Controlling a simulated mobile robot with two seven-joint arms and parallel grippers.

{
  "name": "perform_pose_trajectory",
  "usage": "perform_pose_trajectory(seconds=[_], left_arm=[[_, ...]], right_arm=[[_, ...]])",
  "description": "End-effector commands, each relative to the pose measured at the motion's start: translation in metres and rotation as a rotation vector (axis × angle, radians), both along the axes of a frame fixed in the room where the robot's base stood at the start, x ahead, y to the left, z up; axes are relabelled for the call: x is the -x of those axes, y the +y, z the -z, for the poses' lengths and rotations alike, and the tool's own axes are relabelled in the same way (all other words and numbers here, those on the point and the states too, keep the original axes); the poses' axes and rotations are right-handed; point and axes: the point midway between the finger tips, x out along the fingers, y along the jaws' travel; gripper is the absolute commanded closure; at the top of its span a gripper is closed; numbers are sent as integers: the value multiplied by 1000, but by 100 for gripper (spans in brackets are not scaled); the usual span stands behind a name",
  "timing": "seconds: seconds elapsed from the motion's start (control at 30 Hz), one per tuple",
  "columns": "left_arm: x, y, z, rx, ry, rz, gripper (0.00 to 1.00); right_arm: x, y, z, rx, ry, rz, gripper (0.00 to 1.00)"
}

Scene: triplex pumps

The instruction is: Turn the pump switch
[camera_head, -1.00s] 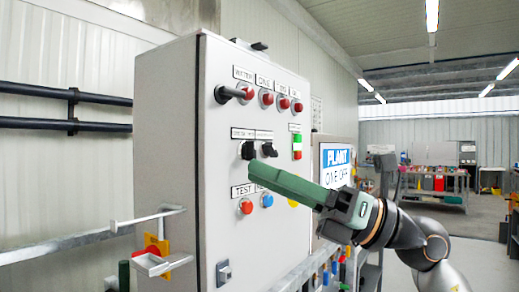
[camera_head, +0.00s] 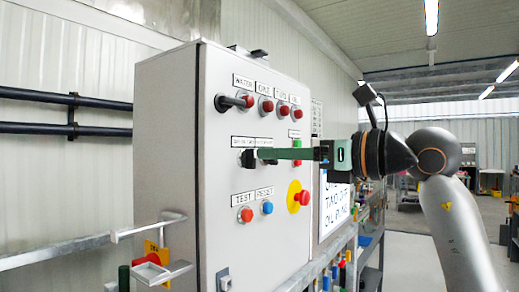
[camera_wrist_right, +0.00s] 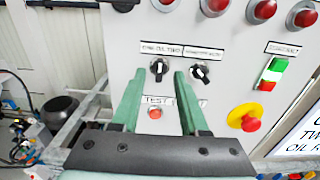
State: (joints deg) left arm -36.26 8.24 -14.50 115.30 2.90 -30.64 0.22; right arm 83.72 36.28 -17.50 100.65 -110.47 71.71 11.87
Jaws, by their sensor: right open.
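Two black rotary switches, a left one (camera_head: 248,158) and a right one (camera_head: 267,155), sit side by side on the grey control cabinet (camera_head: 170,150). Their labels are too blurred to read surely. The right wrist view shows the left switch (camera_wrist_right: 159,69) and the right switch (camera_wrist_right: 201,74). My right gripper (camera_head: 263,153) is level in front of them, with long green fingers. In the wrist view this gripper (camera_wrist_right: 157,76) is open and empty. The left switch shows between its fingertips, and the right switch lies just right of the right finger. Whether a fingertip touches a switch cannot be told.
Above are red lamps (camera_head: 281,105) and a black handle (camera_head: 235,102). Below are a red test button (camera_head: 246,214), a blue button (camera_head: 267,207) and a red-on-yellow emergency stop (camera_head: 299,197). A metal rail (camera_head: 70,247) runs left.

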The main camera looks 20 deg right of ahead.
Motion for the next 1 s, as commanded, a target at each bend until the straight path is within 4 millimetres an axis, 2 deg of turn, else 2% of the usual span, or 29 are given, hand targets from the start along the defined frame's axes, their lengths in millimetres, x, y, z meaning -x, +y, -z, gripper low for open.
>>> perform_pose_trajectory(seconds=[0.1,0.23,0.63,1.0], left_arm=[[0,-1,-4,1,-2,1,100],[-3,-1,-7,2,-10,0,100],[-4,1,-6,0,-11,-3,100],[-3,1,-5,-1,-7,-5,100]], right_arm=[[-16,14,-1,-1,3,-3,56],[-28,22,-1,-2,1,-3,56],[-35,27,0,-1,1,-1,56],[-34,27,0,0,0,-1,97]])
